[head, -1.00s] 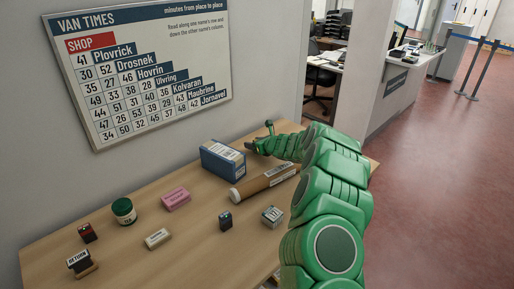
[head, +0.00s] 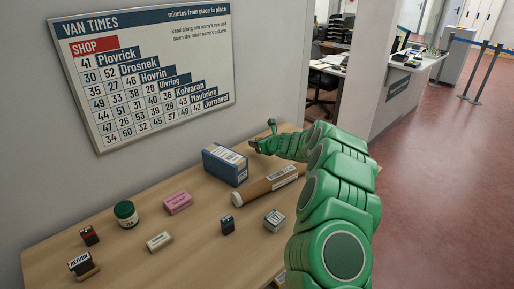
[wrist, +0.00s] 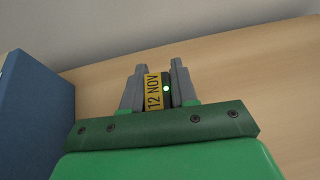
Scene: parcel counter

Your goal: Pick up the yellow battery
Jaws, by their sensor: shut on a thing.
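The yellow battery (wrist: 153,92) is a small block with a yellow face reading "12 NOV", a dark side and a lit green spot. It shows in the wrist view between the two grey fingers of my gripper (wrist: 158,68), which is shut on it. In the head view my gripper (head: 263,139) is at the far end of the counter, just right of the blue box. The battery is too small or hidden to make out there. I cannot tell whether it is clear of the counter.
A blue box (head: 225,165) stands close by on the left; it fills the left edge of the wrist view (wrist: 30,105). A cardboard tube (head: 265,186) lies in front. Several small items, including a green-lidded jar (head: 126,213), are spread over the near counter (head: 190,262).

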